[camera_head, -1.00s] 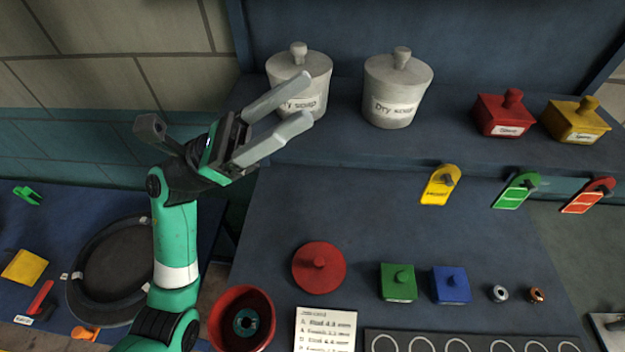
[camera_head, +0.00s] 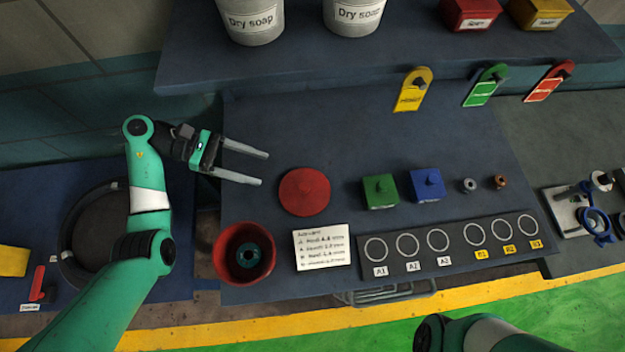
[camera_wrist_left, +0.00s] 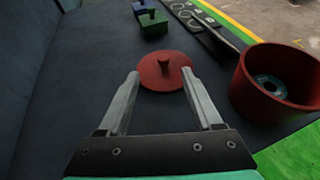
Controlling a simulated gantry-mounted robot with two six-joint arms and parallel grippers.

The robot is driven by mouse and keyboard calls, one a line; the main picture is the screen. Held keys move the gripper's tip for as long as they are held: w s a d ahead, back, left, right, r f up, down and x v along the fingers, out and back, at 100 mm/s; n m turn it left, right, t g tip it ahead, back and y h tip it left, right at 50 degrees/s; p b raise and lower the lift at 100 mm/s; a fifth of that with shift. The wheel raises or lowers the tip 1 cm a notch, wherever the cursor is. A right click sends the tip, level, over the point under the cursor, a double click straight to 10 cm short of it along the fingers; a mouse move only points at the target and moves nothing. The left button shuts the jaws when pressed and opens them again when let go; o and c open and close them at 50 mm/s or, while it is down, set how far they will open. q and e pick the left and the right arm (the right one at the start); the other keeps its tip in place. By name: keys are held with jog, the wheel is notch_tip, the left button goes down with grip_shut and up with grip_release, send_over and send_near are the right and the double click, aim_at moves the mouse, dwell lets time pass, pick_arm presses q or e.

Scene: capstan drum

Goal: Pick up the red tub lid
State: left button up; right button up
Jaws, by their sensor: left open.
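The red tub lid (camera_head: 304,192) lies flat on the dark bench, a round disc with a small knob on top. My left gripper (camera_head: 266,169) is open and empty, to the left of the lid and pointing toward it. In the left wrist view the lid (camera_wrist_left: 165,72) lies just ahead of the open fingers (camera_wrist_left: 162,80), its knob between their lines. I cannot tell how high the fingers are above the bench. The red tub (camera_head: 244,254) stands open below the lid, with a dark teal ring-like part inside. My right gripper is not clearly in view; part of my right arm shows at the bottom.
A green box (camera_head: 380,192) and a blue box (camera_head: 427,185) stand to the right of the lid. A white card (camera_head: 322,248) lies below it. A labelled rack (camera_head: 455,257) runs along the front. A shelf with pots (camera_head: 250,22) is behind. Bench behind the lid is clear.

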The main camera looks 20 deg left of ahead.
aim_at(303, 186)
pick_arm(q)
jog(key=shift+s+a+f, duration=0.1)
jog(key=shift+f, duration=0.25)
jog(key=d+f+b, duration=0.1)
jog(key=b, duration=0.4)
jog(key=shift+d+f, duration=0.35)
jog(key=shift+b+x, duration=0.8)
jog(key=shift+b, duration=0.3)
jog(key=shift+w+d+r, duration=0.1)
jog(key=shift+w+d, duration=0.05)
jog(key=shift+d, duration=0.4)
jog(key=shift+w+d, duration=0.2)
jog(key=shift+d, duration=0.4)
jog(key=shift+w+d, duration=0.1)
jog(key=shift+d, duration=0.1)
jog(key=x, duration=0.5)
jog(key=shift+f, duration=0.45)
jog(key=shift+a, duration=0.1)
grip_shut()
